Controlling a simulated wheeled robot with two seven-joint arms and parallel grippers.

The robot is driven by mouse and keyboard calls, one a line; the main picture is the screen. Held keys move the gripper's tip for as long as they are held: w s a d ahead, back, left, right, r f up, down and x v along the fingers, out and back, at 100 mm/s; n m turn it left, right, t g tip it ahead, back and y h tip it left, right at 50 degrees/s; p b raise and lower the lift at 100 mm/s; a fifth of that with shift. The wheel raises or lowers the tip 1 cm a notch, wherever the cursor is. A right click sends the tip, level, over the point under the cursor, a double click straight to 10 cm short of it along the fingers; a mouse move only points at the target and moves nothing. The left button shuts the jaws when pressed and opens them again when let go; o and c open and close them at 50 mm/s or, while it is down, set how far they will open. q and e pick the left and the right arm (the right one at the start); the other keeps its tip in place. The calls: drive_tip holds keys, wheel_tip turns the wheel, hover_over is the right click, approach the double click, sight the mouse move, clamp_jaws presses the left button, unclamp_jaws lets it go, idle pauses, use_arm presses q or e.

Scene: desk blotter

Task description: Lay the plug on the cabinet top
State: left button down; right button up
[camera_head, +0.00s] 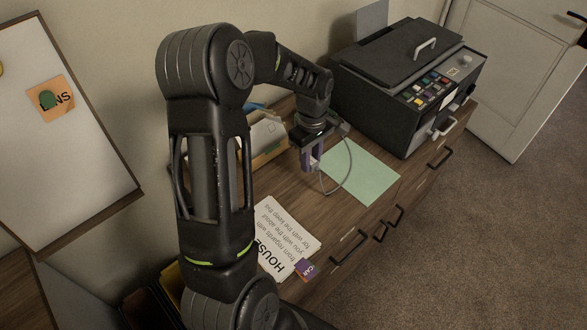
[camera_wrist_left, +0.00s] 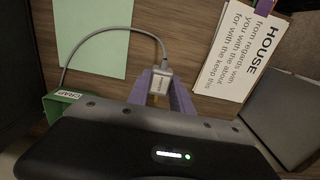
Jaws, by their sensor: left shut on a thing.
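The plug (camera_wrist_left: 159,83) is a small pale grey block with a grey cable (camera_wrist_left: 107,29) in the left wrist view. It sits between the purple fingers of my left gripper (camera_wrist_left: 162,92), which is shut on it. In the head view my left gripper (camera_head: 310,158) points down over the wooden cabinet top (camera_head: 335,205), just left of the green sheet. The plug is mostly hidden there by the fingers, and its cable loops over the sheet's edge. I cannot tell whether the plug touches the wood. My right gripper is not in view.
The pale green sheet (camera_head: 366,172) lies right of the gripper. A dark machine (camera_head: 400,75) with coloured buttons stands behind it. Printed papers (camera_head: 285,232) and a purple block (camera_head: 306,268) lie nearer the front. Bare wood shows between papers and sheet.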

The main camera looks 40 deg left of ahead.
use_arm(q)
hover_over(309, 189)
drive_tip(key=shift+f+p, duration=0.35)
drive_tip(key=shift+f, duration=2.75)
drive_tip(key=shift+f+p, duration=0.3)
drive_tip(key=shift+f, duration=1.6)
drive_tip(key=shift+f, duration=0.15)
drive_tip(key=c, duration=1.1)
unclamp_jaws()
drive_tip(key=shift+c, duration=0.2)
wheel_tip(309, 189, up, 12)
drive_tip(key=shift+a+r+b, duration=0.15)
drive_tip(key=shift+r+b, duration=0.05)
drive_tip(key=shift+b, duration=0.35)
